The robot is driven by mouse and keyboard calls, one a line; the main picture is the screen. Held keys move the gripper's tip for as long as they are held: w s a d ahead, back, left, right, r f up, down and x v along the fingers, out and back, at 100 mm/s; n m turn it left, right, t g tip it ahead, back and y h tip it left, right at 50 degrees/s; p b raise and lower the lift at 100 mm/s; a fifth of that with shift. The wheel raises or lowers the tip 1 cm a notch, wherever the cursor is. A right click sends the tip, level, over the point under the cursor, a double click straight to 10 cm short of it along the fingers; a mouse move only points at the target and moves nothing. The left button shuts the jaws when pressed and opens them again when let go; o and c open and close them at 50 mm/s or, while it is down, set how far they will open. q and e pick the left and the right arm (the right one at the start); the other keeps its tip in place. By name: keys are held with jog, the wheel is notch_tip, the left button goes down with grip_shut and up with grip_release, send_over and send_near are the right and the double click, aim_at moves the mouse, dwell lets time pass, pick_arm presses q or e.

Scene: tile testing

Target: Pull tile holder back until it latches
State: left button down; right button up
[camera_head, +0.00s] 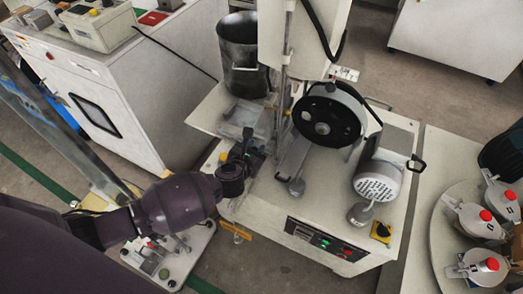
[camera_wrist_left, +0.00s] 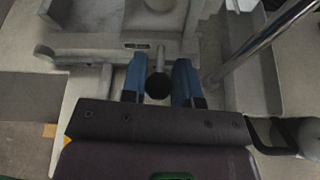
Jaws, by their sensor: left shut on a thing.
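The tile holder is a grey metal carriage (camera_wrist_left: 105,45) with a small dark label, at the top of the left wrist view. A short rod with a round dark end, its handle (camera_wrist_left: 158,86), sticks out of it toward my wrist. My left gripper (camera_wrist_left: 158,66) has its two blue fingers on either side of this handle and is shut on it. In the head view my left gripper (camera_head: 247,153) is at the left side of the white testing machine (camera_head: 275,215), partly hidden by my dark wrist. The holder itself is hard to make out there. My right gripper is not in view.
A black wheel (camera_head: 327,117) and a motor (camera_head: 377,181) stand on the machine. A dark metal bucket (camera_head: 241,50) is behind. A shiny post (camera_wrist_left: 265,38) rises close to the right of the handle. A round table (camera_head: 446,235) with red-capped containers is at right.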

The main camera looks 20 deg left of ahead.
pick_arm(q)
jog(key=shift+a, duration=1.1)
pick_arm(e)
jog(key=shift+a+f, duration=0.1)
pick_arm(q)
jog(key=shift+f, duration=0.1)
jog(key=c, duration=1.2)
grip_release()
jog(key=shift+c, duration=0.2)
